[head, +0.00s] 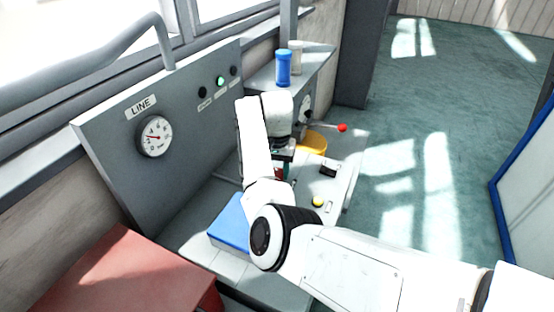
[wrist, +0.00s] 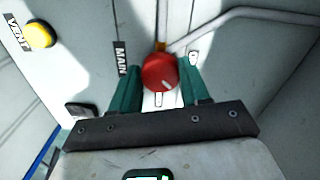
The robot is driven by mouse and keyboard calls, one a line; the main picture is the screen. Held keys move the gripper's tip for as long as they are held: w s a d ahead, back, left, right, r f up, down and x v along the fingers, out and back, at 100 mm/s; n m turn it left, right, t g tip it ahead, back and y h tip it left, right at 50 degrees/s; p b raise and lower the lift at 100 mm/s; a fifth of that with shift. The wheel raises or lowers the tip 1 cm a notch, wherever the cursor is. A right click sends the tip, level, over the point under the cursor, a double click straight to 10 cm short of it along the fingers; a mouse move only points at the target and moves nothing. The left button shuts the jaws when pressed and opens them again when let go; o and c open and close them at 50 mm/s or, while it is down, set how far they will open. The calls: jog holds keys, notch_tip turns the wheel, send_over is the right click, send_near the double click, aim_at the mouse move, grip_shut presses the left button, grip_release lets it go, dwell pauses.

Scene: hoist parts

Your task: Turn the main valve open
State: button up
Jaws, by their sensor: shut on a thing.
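In the head view my gripper (head: 284,158) points down at the console, and my arm hides most of the knob.
A LINE gauge (head: 155,136) and a lit green lamp (head: 220,81) are on the sloped panel. A yellow button (head: 318,201), a red-tipped lever (head: 342,128), a blue item (head: 231,223) and a blue cylinder (head: 283,68) are near my arm. Open floor lies right.

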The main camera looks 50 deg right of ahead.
jog(key=n+p, duration=0.2)
jog(key=n, duration=0.1)
jog(key=n+p, duration=0.1)
jog(key=shift+d+r+n+p, duration=0.1)
jog(key=shift+r+n+p, duration=0.2)
jog(key=shift+p, duration=0.1)
jog(key=shift+f+n+p, duration=0.2)
jog(key=shift+n+p, duration=0.95)
jog(key=shift+n, duration=0.75)
jog(key=o, duration=1.1)
jog(key=shift+c, duration=0.2)
notch_tip(320, 180, up, 11)
jog(key=b, duration=0.1)
jog(key=shift+f, duration=0.15)
